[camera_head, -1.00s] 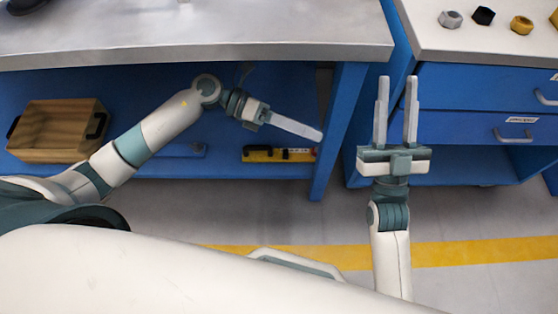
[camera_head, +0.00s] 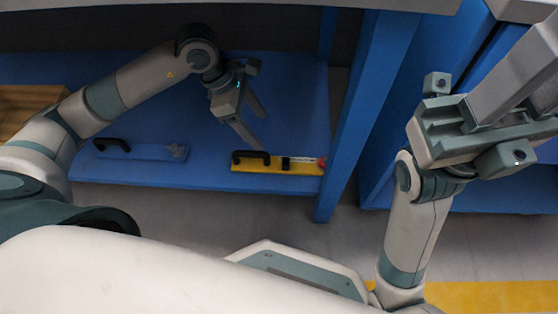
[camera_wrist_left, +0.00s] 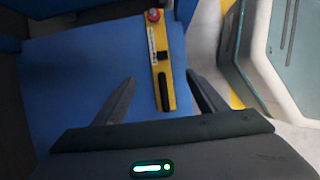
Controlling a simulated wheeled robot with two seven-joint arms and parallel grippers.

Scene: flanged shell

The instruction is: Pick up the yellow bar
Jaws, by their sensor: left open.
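The yellow bar (camera_head: 305,166) lies on the blue lower shelf near its right front corner, with a black handle at its left end and a red knob at its right end. My left gripper (camera_head: 254,134) is open and empty, above and just behind the black handle. In the left wrist view the yellow bar (camera_wrist_left: 159,60) shows between the two open fingers (camera_wrist_left: 160,88), beyond their tips, with the black handle nearest. My right gripper (camera_head: 515,80) is at the upper right; its fingertips run out of the picture.
A blue bar with a black handle (camera_head: 140,150) lies on the same shelf (camera_head: 215,172) to the left. A wooden box (camera_head: 25,105) stands at the far left. A blue table leg (camera_head: 365,110) rises right of the yellow bar, and the tabletop edge (camera_head: 200,8) hangs above.

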